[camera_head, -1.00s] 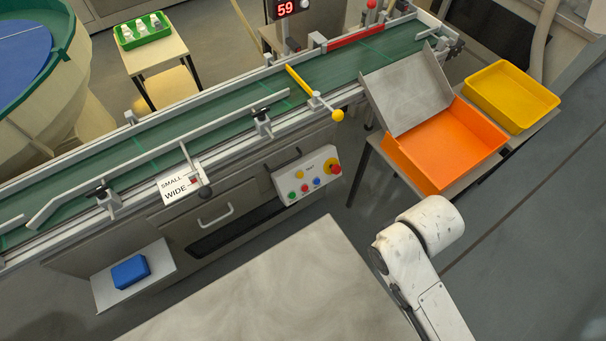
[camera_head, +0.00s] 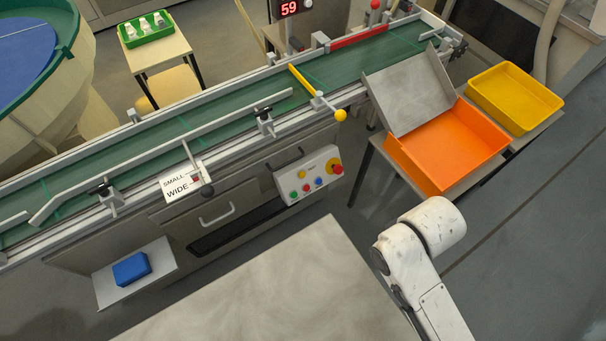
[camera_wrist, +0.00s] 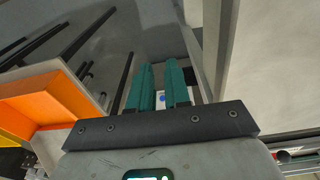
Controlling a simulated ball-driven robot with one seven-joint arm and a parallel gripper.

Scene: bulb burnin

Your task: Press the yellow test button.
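The yellow test button (camera_head: 303,174) is on the upper left part of a white control panel (camera_head: 287,184) on the front of the conveyor bench. Green, red and blue buttons sit below it, and a red mushroom knob on a yellow base (camera_head: 335,168) is at its right. My gripper (camera_wrist: 159,72) shows in the wrist view as two teal fingers, a narrow gap apart and empty. Part of the panel with a blue button (camera_wrist: 161,98) shows between the fingers. The yellow button is not clearly visible in the wrist view. The gripper is outside the head view.
A grey tabletop (camera_head: 270,285) lies in front of the bench. An orange bin (camera_head: 440,165) and a yellow tray (camera_head: 515,95) stand at the right. A yellow bar with a ball end (camera_head: 340,115) sticks out above the panel. A blue block (camera_head: 131,269) rests on a low shelf.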

